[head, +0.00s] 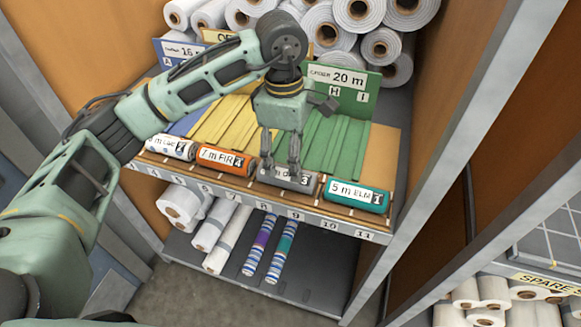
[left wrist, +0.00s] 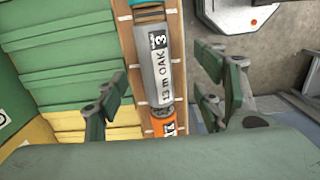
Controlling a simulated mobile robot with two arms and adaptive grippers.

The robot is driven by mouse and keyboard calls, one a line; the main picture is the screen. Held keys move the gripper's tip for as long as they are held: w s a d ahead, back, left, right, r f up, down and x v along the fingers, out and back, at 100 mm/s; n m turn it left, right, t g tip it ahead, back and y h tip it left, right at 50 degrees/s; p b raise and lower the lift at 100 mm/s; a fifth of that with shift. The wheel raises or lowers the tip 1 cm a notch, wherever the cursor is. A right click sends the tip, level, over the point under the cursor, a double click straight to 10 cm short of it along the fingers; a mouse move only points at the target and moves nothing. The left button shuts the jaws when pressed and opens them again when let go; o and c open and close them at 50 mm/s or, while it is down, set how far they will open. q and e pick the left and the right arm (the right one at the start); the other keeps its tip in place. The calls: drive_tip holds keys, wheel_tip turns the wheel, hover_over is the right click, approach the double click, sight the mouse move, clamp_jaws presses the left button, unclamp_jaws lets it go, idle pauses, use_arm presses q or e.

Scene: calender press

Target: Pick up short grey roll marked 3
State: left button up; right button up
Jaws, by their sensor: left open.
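The short grey roll (head: 304,184) lies on the front shelf ledge, between the orange and teal rolls. Fingers partly hide its label in the head view. In the left wrist view the grey roll (left wrist: 152,88) shows a white label reading 13 m OAK and a black 3. My left gripper (head: 281,162) points down at the grey roll from above. In the left wrist view my left gripper (left wrist: 163,80) is open, with one finger to each side of the roll and visible gaps. It holds nothing. My right gripper is not in view.
An orange roll (head: 225,161) marked 7 m FIR and a white roll (head: 172,148) lie to the left. A teal roll (head: 355,196) marked 5 m ELM lies to the right. A green order panel (head: 357,98) stands behind. More rolls lie on the lower shelf (head: 312,262).

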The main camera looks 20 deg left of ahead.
sight(287, 170)
use_arm(q)
drive_tip(key=shift+w+a+r+y, duration=0.1)
drive_tip(key=shift+w+a+y, duration=0.1)
drive_tip(key=shift+a+y, duration=0.35)
drive_tip(key=shift+a+f, duration=0.3)
drive_tip(key=f+p, duration=0.1)
drive_tip(key=f, duration=0.1)
drive_tip(key=f+p, duration=0.1)
drive_tip(key=f, duration=0.1)
drive_tip(key=f+p, duration=0.1)
drive_tip(key=f, duration=0.1)
drive_tip(key=shift+w+d+f, duration=0.15)
drive_tip(key=shift+w+d, duration=0.1)
drive_tip(key=shift+d, duration=0.1)
drive_tip(key=shift+f, duration=0.25)
drive_tip(key=shift+c, duration=0.7)
drive_tip(key=c, duration=1.1)
